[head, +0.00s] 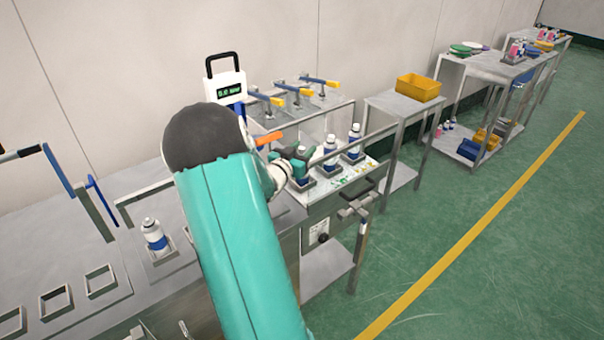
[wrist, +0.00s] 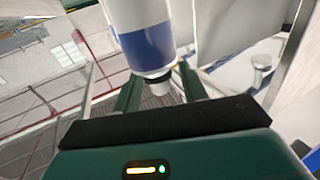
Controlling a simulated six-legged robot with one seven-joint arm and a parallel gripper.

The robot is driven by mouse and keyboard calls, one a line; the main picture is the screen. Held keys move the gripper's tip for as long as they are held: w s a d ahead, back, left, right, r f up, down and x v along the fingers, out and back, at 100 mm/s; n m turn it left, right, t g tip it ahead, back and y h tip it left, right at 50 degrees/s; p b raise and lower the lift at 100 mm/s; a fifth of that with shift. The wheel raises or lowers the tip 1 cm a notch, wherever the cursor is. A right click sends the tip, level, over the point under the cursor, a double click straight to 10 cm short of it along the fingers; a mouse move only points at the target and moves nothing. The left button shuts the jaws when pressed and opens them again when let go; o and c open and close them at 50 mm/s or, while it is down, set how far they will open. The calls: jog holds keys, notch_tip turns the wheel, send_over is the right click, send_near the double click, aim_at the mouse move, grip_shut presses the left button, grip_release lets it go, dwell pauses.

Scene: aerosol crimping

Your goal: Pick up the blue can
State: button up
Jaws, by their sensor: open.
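A white can with a blue band (wrist: 148,45) fills the upper middle of the wrist view, its narrow neck end towards my gripper. My gripper (wrist: 160,78) is open, with one finger on each side of that neck; I cannot tell whether they touch it. In the head view my gripper (head: 293,157) is at the nearest can (head: 303,168) of a row in holders on the metal bench, and partly hides it. Two similar white-and-blue cans (head: 330,150) (head: 354,143) stand upright just right of it.
Another white-and-blue can (head: 154,236) stands on the left table, near empty square holders (head: 56,302). A device with a green display (head: 225,88) and several yellow-handled levers (head: 300,88) are behind my arm. A yellow bin (head: 418,87) sits on a side table. The green floor at right is clear.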

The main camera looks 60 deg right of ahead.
grip_shut()
jog(key=shift+r, duration=0.15)
